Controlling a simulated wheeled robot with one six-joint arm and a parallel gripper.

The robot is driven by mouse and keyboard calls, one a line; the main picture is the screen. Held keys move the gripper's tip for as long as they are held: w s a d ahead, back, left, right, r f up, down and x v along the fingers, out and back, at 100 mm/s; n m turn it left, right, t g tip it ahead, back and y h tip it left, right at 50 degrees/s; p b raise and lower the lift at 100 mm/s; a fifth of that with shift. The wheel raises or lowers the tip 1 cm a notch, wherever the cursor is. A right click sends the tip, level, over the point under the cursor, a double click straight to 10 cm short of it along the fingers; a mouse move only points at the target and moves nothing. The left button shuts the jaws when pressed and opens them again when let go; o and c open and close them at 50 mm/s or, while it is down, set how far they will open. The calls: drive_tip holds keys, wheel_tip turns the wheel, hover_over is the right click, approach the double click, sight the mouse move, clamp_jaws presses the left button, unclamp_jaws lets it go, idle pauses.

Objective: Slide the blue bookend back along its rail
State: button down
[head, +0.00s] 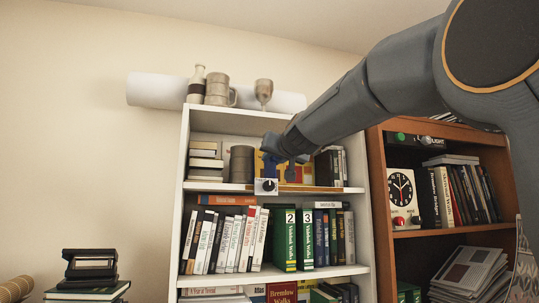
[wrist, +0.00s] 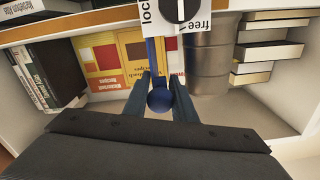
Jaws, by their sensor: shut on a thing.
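The blue bookend (head: 268,166) stands on the upper shelf of the white bookcase. In the wrist view its round blue knob (wrist: 158,101) sits between my fingers, with a thin blue upright behind it. My gripper (head: 287,153) is shut on the bookend; it also shows in the wrist view (wrist: 160,98). The rail (head: 322,189) looks like a wooden strip along the shelf's front edge. A white plate with a black dial (head: 268,186) sits at the bookend's foot. The plate reads "lock" and "free" in the wrist view (wrist: 165,47); its white mark points between the two words.
Yellow and red books (wrist: 107,57) stand behind the bookend. A grey metal canister (head: 241,164) and a stack of books (head: 205,160) are to its left in the head view. Dark books (head: 330,168) stand to the right. A brown bookcase (head: 377,190) adjoins.

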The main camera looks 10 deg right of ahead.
drive_tip(key=c, duration=1.5)
unclamp_jaws()
drive_tip(key=shift+o, duration=0.2)
drive_tip(key=shift+s, duration=0.1)
drive_tip(key=s+d+b, duration=0.1)
drive_tip(key=s+b, duration=0.1)
drive_tip(key=s, duration=0.5)
drive_tip(key=shift+s+d, duration=0.2)
drive_tip(key=shift+s, duration=0.05)
